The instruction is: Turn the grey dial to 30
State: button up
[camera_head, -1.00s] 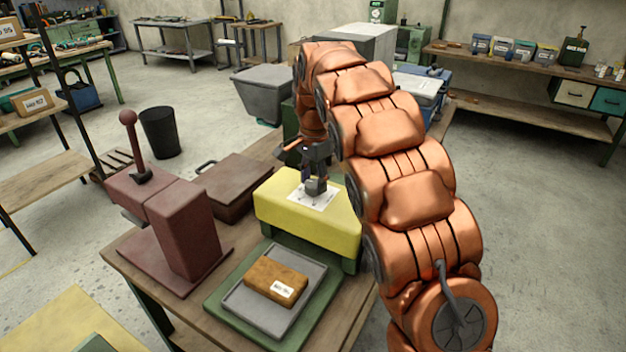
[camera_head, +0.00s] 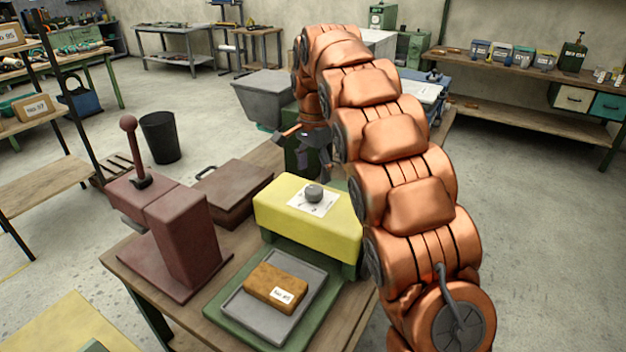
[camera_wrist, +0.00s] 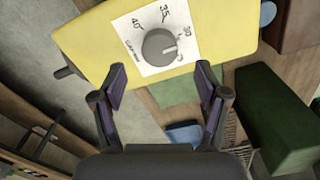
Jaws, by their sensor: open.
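The grey dial (camera_head: 314,193) is a round knob on a white scale card (camera_wrist: 141,63) on top of the yellow box (camera_head: 282,216). In the wrist view the dial (camera_wrist: 159,46) shows a pale mark toward its right side, just below the direction of the printed 30 (camera_wrist: 184,32). The exact reading is hard to tell. The numbers 35 and 40 are printed further round the card. My gripper (camera_wrist: 160,76) is open and empty, apart from the dial. In the head view my gripper (camera_head: 318,172) hangs above and behind the yellow box.
A maroon press (camera_head: 180,235) with a ball-topped lever stands left of the box, with a flat brown case (camera_head: 232,190) behind it. A grey tray (camera_head: 246,314) holding a brown block (camera_head: 275,286) lies in front. A dark green block (camera_wrist: 283,120) shows in the wrist view.

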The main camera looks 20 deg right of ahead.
aim_at(315, 191)
jog(key=shift+r, duration=1.35)
jog(key=shift+s, duration=0.6)
jog(key=s+d+n, duration=0.1)
jog(key=s+n, duration=0.4)
jog(key=s, duration=1.5)
jog(key=shift+s+f+n+g, duration=0.15)
jog(key=shift+f+n+g, duration=0.25)
jog(key=shift+f, duration=0.05)
jog(key=s+f+n, duration=0.2)
jog(key=s+f, duration=0.1)
jog(key=s, duration=0.4)
jog(key=s+f+n, duration=0.2)
jog(key=s+f, duration=0.1)
jog(key=s, duration=0.5)
jog(key=s+a+f+n+g, duration=0.1)
jog(key=s+f+n, duration=0.2)
jog(key=s, duration=0.4)
jog(key=shift+s+f, duration=0.15)
jog(key=shift+s, duration=0.15)
jog(key=shift+c, duration=0.2)
